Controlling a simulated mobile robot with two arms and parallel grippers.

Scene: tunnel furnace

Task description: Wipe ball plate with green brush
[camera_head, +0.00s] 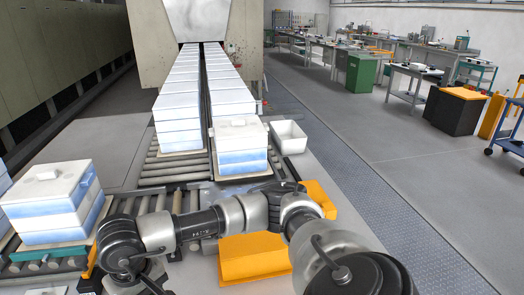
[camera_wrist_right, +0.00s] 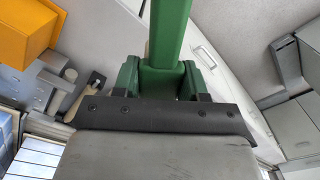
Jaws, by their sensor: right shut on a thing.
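In the right wrist view a green brush (camera_wrist_right: 168,45) runs up from my right gripper (camera_wrist_right: 160,85), which is shut on its green part. The brush's far end is cut off at the top, and I see no bristles. In the head view an arm of mine crosses the lower middle, and no fingers show there. My left gripper is not in view. I cannot make out for sure which thing is the ball plate. A stack of white and blue boxes (camera_head: 241,160) stands at the end of the right roller lane.
A white tray (camera_head: 289,138) stands right of that stack. An orange case (camera_head: 253,262) lies below my arm; another orange piece (camera_head: 318,196) lies behind it. A lidded white and blue stack (camera_head: 52,215) stands on rollers at left.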

